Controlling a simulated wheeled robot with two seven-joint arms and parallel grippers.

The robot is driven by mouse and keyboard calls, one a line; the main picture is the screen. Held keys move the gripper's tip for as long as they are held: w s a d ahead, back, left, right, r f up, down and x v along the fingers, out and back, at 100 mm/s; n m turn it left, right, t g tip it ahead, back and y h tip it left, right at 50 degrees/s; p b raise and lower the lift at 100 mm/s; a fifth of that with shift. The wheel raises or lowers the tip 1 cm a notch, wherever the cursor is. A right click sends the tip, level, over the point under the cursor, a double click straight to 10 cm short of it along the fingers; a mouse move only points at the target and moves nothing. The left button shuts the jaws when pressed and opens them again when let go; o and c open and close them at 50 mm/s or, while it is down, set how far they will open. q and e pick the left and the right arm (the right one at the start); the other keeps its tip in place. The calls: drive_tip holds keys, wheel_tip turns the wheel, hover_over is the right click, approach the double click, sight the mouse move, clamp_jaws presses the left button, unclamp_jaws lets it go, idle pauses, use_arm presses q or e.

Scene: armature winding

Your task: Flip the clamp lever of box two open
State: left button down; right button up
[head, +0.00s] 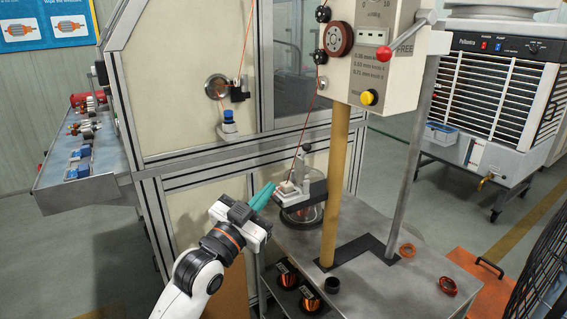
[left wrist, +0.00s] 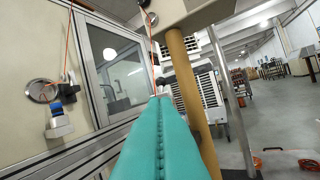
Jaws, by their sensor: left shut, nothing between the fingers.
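My left gripper (head: 264,196) has teal fingers, shut together and empty; they also fill the lower middle of the left wrist view (left wrist: 158,110). Its tips are close to a small white clamp-like part (head: 287,188) beside a black bar (head: 309,195), low in front of the machine; I cannot tell whether they touch. No label marks which unit is box two. My right gripper is not in view.
The tan post (head: 336,165) rises from a grey metal table (head: 420,285) right of the gripper. Copper spools (head: 309,298) sit below. A thin red wire (head: 300,140) runs down to the clamp area.

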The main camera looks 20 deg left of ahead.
use_arm(q)
drive_tip(key=r, duration=0.2)
drive_tip(key=p, duration=0.2)
approach(305, 148)
wheel_tip(305, 148, up, 4)
drive_tip(key=w+d, duration=0.1)
drive_tip(key=w, duration=0.2)
drive_tip(key=w+f, duration=0.2)
drive_tip(key=w, duration=0.1)
drive_tip(key=shift+d+f, duration=0.15)
drive_tip(key=shift+f, duration=0.05)
drive_tip(key=shift+w, duration=0.15)
